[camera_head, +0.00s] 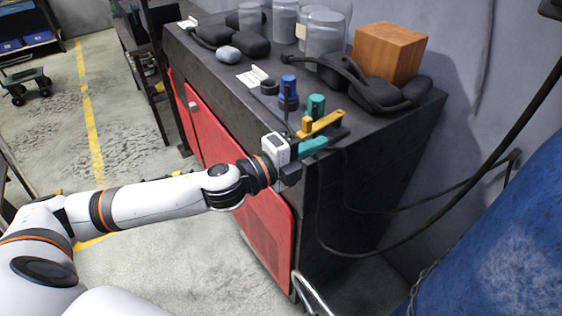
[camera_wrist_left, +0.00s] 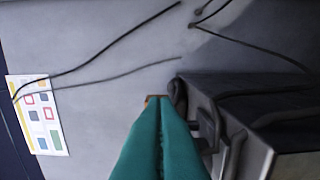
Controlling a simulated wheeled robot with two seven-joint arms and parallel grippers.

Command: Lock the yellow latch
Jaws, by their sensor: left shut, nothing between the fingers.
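The yellow latch (camera_head: 322,123) is a short bar near the front right part of the dark cabinet top, slanting up to the right in the head view. My left gripper (camera_head: 324,142) has teal fingers, pressed together with nothing between them. They lie just below the latch in the picture, nearly parallel to it; I cannot tell whether they touch it. In the left wrist view the shut fingers (camera_wrist_left: 160,105) fill the lower middle. A small orange-brown bit shows at their tip and may be part of the latch; the rest is hidden. My right gripper is in neither view.
The dark cabinet (camera_head: 385,150) has red doors (camera_head: 215,135). A blue-handled tool (camera_head: 288,86) and a teal-handled tool (camera_head: 316,104) stand close behind the latch. A wooden block (camera_head: 388,52), jars (camera_head: 325,35) and black items crowd the back. A cable hangs at the right.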

